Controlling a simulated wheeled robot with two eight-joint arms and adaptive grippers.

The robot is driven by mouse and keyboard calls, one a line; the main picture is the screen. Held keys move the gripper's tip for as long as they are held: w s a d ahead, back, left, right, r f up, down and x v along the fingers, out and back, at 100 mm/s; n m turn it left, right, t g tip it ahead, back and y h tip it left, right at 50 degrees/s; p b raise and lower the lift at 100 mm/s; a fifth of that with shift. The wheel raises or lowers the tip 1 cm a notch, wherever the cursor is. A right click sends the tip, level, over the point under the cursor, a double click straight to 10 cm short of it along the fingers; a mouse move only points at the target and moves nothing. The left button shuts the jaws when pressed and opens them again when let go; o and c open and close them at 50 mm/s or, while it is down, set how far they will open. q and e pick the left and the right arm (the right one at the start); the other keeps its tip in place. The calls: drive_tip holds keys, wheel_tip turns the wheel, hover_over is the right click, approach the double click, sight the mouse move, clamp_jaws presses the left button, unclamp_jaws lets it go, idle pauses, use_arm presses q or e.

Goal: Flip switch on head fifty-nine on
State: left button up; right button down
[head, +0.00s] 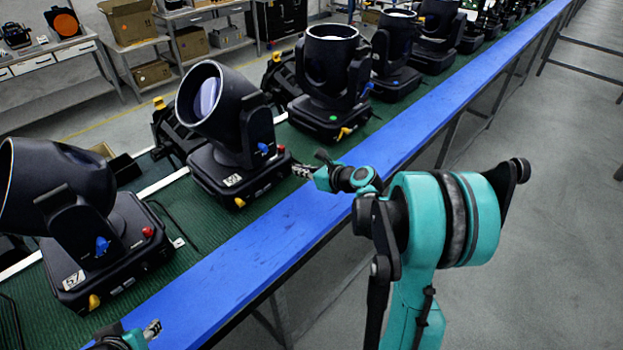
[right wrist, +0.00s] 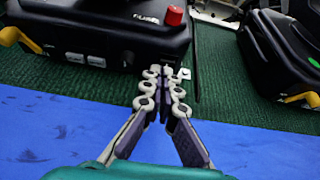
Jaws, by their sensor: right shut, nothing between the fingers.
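Head fifty-nine (head: 226,130) is a black moving light with a white "59" label, on the green bench strip. A red knob (head: 281,149) sits at the right corner of its base; it also shows in the right wrist view (right wrist: 174,15). I cannot tell which part is the switch. My right gripper (head: 299,170) is shut and empty, just right of the base's front right corner. In the right wrist view its fingertips (right wrist: 162,72) point at the base's lower right corner; contact is unclear. My left gripper (head: 152,328) is at the bottom left, near head fifty-seven (head: 85,215).
Another light (head: 328,85) stands right of head fifty-nine, with several more beyond. The blue front strip (head: 235,268) is clear.

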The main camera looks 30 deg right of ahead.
use_arm(q)
drive_tip(key=shift+f, duration=0.1)
use_arm(e)
drive_tip(key=shift+w+a+r, duration=0.1)
drive_tip(key=shift+w+a, duration=0.05)
drive_tip(key=shift+w, duration=0.35)
use_arm(q)
wheel_tip(320, 180, up, 2)
drive_tip(key=shift+p, duration=0.9)
use_arm(e)
drive_tip(key=shift+w+a+r+g, duration=0.2)
drive_tip(key=shift+w+r+g, duration=0.2)
drive_tip(key=shift+r, duration=0.05)
use_arm(q)
drive_tip(key=shift+r+p, duration=0.35)
use_arm(e)
drive_tip(key=shift+w+g, duration=0.15)
drive_tip(key=shift+g, duration=0.15)
use_arm(q)
drive_tip(key=shift+f, duration=0.3)
use_arm(e)
drive_tip(key=shift+f, duration=0.2)
use_arm(q)
drive_tip(key=shift+r, duration=0.15)
use_arm(e)
drive_tip(key=shift+r, duration=0.1)
